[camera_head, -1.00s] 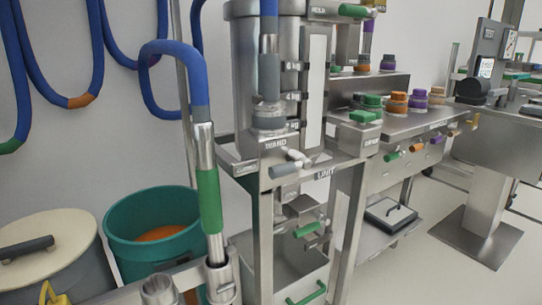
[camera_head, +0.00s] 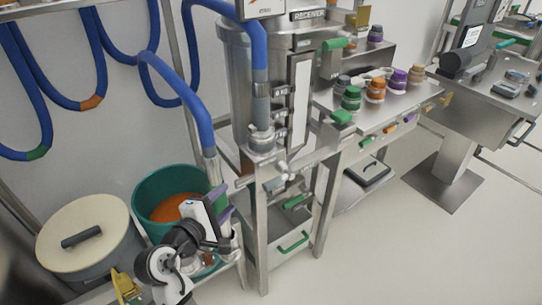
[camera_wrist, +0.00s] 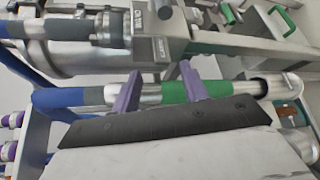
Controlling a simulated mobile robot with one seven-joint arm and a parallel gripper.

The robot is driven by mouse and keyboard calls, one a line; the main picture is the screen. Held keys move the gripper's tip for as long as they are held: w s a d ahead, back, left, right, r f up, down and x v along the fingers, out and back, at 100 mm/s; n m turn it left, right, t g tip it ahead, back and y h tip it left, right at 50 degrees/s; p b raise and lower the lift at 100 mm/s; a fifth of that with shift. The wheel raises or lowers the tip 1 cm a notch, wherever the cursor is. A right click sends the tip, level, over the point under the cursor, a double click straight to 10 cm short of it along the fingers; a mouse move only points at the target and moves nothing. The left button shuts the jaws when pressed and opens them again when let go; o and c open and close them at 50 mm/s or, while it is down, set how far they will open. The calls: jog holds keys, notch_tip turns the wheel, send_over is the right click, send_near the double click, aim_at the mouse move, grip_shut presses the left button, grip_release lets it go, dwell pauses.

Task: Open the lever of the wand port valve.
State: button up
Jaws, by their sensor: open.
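The wand port valve's grey lever (camera_head: 274,184) shows small in the head view. It sits on the steel frame below the receiver column and the end of a blue hose. I cannot tell its exact angle. My gripper (camera_head: 226,208), with purple fingers, is to the left of and below the lever, apart from it. In the wrist view my open fingers (camera_wrist: 158,75) overlap the wand's grey and green bands (camera_wrist: 188,90). They hold nothing that I can see. In the head view my gripper hides the wand's lower part.
A teal bin (camera_head: 150,196) with orange contents and a lidded grey drum (camera_head: 84,236) stand left. The blue-hosed wand (camera_head: 209,160) stands close by my gripper. A steel bench (camera_head: 385,115) with coloured caps stands right. The floor at lower right is clear.

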aim_at(276, 181)
jog(key=w+d+f+p, duration=0.1)
jog(key=w+d, duration=0.2)
jog(key=d, duration=0.1)
jog(key=w+d+g+h+p, duration=0.1)
jog(key=w+d+p, duration=0.1)
jog(key=w+d, duration=0.1)
jog(key=w+d+f+h+p, duration=0.1)
jog(key=w+d, duration=0.2)
jog(key=d, duration=0.2)
jog(key=shift+w+d+f, duration=0.3)
jog(key=shift+w, duration=0.1)
grip_shut()
